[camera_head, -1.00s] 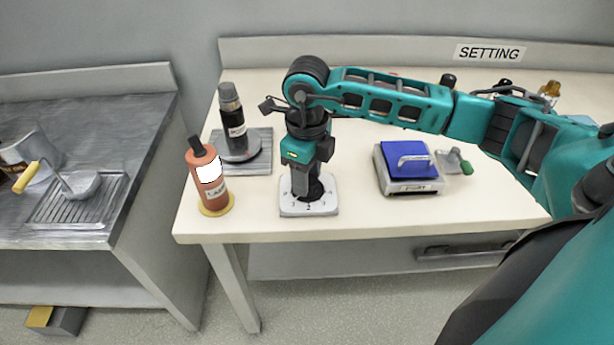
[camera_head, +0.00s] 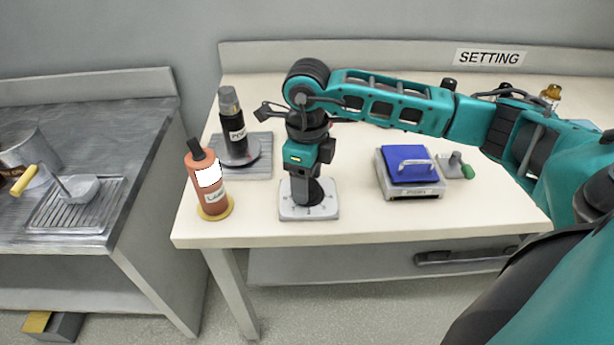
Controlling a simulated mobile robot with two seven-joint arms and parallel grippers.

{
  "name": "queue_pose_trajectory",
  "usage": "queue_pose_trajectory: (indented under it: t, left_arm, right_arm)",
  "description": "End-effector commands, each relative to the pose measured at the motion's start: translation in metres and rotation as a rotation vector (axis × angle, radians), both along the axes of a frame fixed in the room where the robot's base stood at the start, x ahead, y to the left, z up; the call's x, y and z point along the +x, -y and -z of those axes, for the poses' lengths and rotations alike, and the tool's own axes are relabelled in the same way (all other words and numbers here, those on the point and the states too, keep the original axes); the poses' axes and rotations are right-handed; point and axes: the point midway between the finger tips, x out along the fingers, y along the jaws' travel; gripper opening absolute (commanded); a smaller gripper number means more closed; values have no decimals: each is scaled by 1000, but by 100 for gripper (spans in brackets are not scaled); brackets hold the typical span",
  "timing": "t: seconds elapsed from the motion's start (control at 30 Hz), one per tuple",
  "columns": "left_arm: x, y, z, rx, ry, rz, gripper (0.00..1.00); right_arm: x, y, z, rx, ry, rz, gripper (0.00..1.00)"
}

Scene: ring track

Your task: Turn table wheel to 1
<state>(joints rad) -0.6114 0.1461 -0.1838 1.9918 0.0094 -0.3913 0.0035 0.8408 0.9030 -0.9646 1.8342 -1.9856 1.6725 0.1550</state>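The table wheel is a dark round knob (camera_head: 315,193) on a pale square plate (camera_head: 289,212) with small numbers around it, near the table's front edge. My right gripper (camera_head: 301,196) points straight down at the wheel, its fingers at the knob. The near finger and wrist cover much of the knob, so I cannot tell whether the fingers are closed on it. The wheel's pointer and its reading are too small and hidden to make out. My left gripper is not in view.
An orange bottle (camera_head: 209,185) and a dark bottle (camera_head: 233,125) on a grey plate stand left of the wheel. A blue-topped device (camera_head: 408,165) and a green-tipped item (camera_head: 455,167) lie to the right. A metal counter (camera_head: 115,150) stands at far left, across a gap.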

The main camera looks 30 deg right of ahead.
Motion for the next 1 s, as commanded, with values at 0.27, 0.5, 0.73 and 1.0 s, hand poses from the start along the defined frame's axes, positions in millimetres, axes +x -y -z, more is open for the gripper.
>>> queue_pose_trajectory:
  t: [0.27,0.5,0.73,1.0]
  left_arm:
    - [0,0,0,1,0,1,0]
    - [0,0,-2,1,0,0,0]
    - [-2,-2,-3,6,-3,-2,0]
    - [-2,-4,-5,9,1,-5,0]
  right_arm:
    - [0,0,0,0,0,0,70]
    - [1,0,-22,1,3,1,70]
    - [1,0,-74,0,6,1,70]
    - [0,0,-119,0,2,0,70]
